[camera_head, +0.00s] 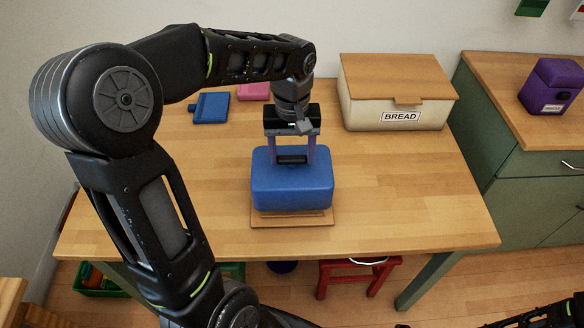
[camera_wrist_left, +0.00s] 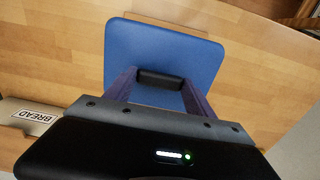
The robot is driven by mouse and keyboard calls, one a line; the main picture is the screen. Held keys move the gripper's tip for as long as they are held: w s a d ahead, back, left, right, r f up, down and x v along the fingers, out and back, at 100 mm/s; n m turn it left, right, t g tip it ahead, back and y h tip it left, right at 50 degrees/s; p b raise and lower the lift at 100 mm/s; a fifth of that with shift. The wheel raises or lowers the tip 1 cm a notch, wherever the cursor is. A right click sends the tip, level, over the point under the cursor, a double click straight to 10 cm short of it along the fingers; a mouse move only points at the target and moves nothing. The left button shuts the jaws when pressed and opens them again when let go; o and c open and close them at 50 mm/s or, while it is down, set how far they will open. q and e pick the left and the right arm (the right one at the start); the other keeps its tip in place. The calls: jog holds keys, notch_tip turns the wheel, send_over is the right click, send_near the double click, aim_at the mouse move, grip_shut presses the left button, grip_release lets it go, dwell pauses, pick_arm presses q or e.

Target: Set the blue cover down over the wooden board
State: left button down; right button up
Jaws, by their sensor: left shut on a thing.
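The blue cover (camera_head: 291,192) is a rounded box with a dark handle on top. It is over the wooden board (camera_head: 312,221) on the table, and the board's front edge shows below it. I cannot tell whether the cover touches the board. My left gripper (camera_head: 292,157) is above the cover and shut on its dark handle. In the left wrist view, the cover (camera_wrist_left: 165,52) fills the middle, with the handle between the fingers of the left gripper (camera_wrist_left: 160,80). A strip of the board (camera_wrist_left: 190,25) shows past the cover's far edge. My right gripper is not seen.
A bread box (camera_head: 398,90) stands at the back right of the table. A blue item (camera_head: 211,107) and a pink item (camera_head: 254,91) lie at the back left. A purple container (camera_head: 552,86) is on the right-hand counter. The table's right front is clear.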

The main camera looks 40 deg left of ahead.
aim_at(292, 167)
pick_arm(q)
jog(key=shift+f, duration=0.3)
jog(key=shift+f, duration=1.85)
jog(key=shift+f, duration=0.1)
jog(key=shift+f, duration=0.15)
jog(key=shift+c, duration=1.6)
grip_release()
